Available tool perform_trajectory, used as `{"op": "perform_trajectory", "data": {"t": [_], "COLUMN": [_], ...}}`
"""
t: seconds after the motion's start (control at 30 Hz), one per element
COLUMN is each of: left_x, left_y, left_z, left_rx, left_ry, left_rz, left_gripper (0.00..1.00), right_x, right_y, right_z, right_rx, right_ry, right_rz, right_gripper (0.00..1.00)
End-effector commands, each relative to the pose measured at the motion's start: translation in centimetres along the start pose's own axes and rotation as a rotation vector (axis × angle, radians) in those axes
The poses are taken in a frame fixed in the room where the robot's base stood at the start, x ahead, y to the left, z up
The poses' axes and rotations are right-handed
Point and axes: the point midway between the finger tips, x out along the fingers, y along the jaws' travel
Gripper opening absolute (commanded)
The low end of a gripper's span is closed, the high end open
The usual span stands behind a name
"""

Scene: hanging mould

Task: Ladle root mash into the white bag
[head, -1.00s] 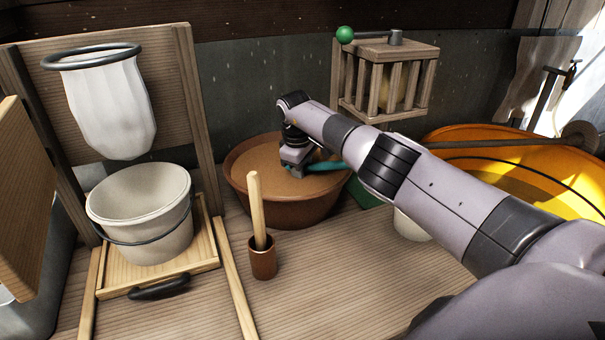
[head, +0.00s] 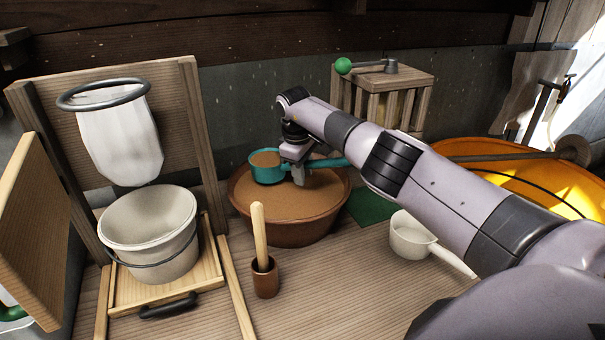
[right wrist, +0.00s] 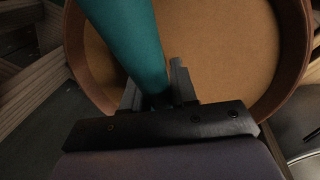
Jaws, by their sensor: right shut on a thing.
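A white bag (head: 119,140) hangs open from a dark ring (head: 104,94) on a wooden frame at the left. A brown bowl (head: 297,232) of tan root mash (head: 309,200) stands at the centre. My right gripper (head: 297,174) is shut on the handle of a teal ladle (head: 267,174). The ladle's cup is full of mash and is held level above the bowl's far left rim. In the right wrist view the teal handle (right wrist: 130,40) runs between the fingers, with the bowl's mash behind; the cup is out of that view. My left gripper is not in view.
A cream bucket (head: 150,235) stands on a wooden tray below the bag. A brown cup (head: 265,277) with a wooden stick stands in front of the bowl. A white saucepan (head: 410,236), a slatted wooden box (head: 390,80) and an orange tub (head: 520,180) are to the right.

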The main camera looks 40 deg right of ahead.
Motion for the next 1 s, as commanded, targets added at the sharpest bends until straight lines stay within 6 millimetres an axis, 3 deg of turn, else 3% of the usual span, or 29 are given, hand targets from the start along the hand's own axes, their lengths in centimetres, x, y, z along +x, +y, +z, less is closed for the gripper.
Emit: {"op": "perform_trajectory", "data": {"t": [0.03, 0.6, 1.0], "left_x": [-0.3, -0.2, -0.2], "left_y": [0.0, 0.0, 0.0], "left_z": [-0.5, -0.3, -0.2], "left_rx": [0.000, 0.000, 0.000], "left_ry": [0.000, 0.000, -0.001], "left_rz": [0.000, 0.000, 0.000], "left_gripper": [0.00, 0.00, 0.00], "right_x": [-0.9, -5.4, -5.9], "right_y": [0.2, 1.0, 1.1], "right_z": [-0.1, -0.1, -0.1], "right_rx": [0.000, 0.001, 0.001], "right_ry": [0.004, 0.004, 0.003], "right_rz": [0.002, 0.002, 0.001], "right_gripper": [0.00, 0.00, 0.00]}}
